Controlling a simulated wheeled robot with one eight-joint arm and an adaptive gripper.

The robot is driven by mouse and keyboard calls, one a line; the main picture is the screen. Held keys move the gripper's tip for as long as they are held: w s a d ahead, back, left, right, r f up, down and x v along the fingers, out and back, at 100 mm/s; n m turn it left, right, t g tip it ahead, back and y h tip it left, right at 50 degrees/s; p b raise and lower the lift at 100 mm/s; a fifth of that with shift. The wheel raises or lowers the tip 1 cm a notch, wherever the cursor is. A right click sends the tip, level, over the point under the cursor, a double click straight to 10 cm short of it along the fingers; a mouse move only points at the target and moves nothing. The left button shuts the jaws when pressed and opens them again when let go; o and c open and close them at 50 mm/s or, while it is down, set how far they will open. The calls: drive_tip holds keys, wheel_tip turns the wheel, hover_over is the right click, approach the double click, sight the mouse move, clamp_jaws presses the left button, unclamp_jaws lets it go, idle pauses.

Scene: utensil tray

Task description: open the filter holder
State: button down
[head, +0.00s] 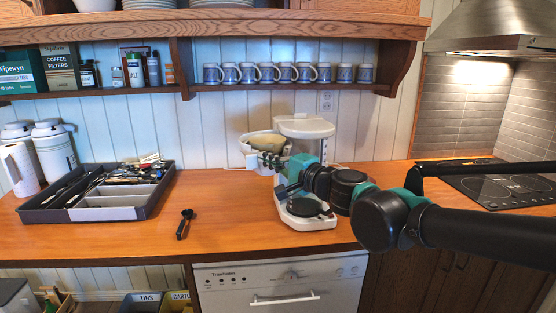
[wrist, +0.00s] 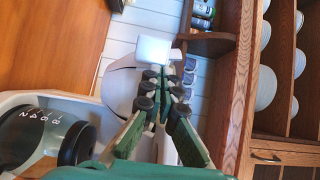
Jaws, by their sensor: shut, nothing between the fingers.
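The white coffee maker (head: 304,127) stands on the wooden counter near the wall. Its filter holder (head: 248,158) sticks out to the left of the body, with a tan paper filter (head: 267,143) showing in its open top. My gripper (head: 266,158) is shut and empty, in front of the filter holder and overlapping it in the head view. In the wrist view my gripper (wrist: 168,82) points at a white part with a block-like tab (wrist: 152,50). I cannot tell whether the fingers touch it. My arm hides much of the machine's middle.
A carafe with number marks (wrist: 40,122) shows in the wrist view. A grey utensil tray (head: 110,207) and a black scoop (head: 185,223) lie to the left. Mugs (head: 285,73) line the shelf above. The counter between scoop and machine is clear.

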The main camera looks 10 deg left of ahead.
sight(254, 157)
drive_tip(key=shift+a, duration=1.75)
